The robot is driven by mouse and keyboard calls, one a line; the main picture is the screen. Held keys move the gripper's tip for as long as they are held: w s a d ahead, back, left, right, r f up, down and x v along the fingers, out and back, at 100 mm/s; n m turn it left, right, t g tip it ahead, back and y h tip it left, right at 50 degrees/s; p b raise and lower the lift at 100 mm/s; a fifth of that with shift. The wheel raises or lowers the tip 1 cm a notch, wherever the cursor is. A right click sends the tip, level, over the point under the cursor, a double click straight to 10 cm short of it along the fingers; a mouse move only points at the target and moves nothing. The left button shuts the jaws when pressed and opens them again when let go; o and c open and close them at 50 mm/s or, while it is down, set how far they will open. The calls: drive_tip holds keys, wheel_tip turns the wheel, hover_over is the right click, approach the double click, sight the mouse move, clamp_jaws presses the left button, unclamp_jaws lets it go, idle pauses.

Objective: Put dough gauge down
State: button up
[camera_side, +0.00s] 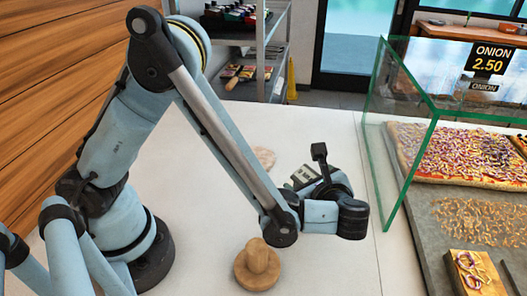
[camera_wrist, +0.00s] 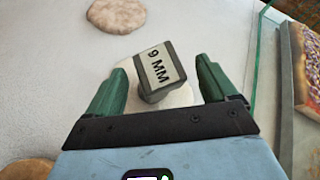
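The dough gauge (camera_wrist: 158,70) is a grey block with a white label reading "9 MM". In the wrist view it lies between the two green fingers of my gripper (camera_wrist: 158,78), with a gap on each side, so the fingers are apart and not clamped on it. In the side view the gauge (camera_side: 304,175) shows just left of my gripper, low over the white counter (camera_side: 330,255). Whether its underside touches the counter is hard to tell.
A round dough piece (camera_wrist: 117,14) lies beyond the gauge. A wooden knob-topped press (camera_side: 257,266) stands in front of my arm. A glass case (camera_side: 407,130) with onion pizza (camera_side: 460,150) stands at right. Bare counter lies between the gauge and the glass.

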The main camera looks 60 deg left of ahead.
drive_tip(key=c, duration=1.2)
wheel_tip(320, 180, up, 9)
drive_tip(key=shift+f, duration=0.1)
drive_tip(key=shift+a+r, duration=0.15)
drive_tip(key=shift+r, duration=0.3)
drive_tip(key=s+a+r+n+g, duration=0.2)
drive_tip(key=s+a, duration=0.1)
drive_tip(key=a, duration=0.5)
drive_tip(key=shift+y, duration=0.4)
drive_tip(key=shift+w+a+f, duration=0.4)
drive_tip(key=shift+a+f, duration=1.4)
drive_tip(key=shift+f, duration=0.05)
drive_tip(key=shift+w+a+f, duration=0.45)
drive_tip(key=shift+a+f, duration=1.35)
drive_tip(key=shift+w+a+f, duration=0.4)
drive_tip(key=shift+a+f, duration=1.4)
drive_tip(key=shift+f, duration=0.05)
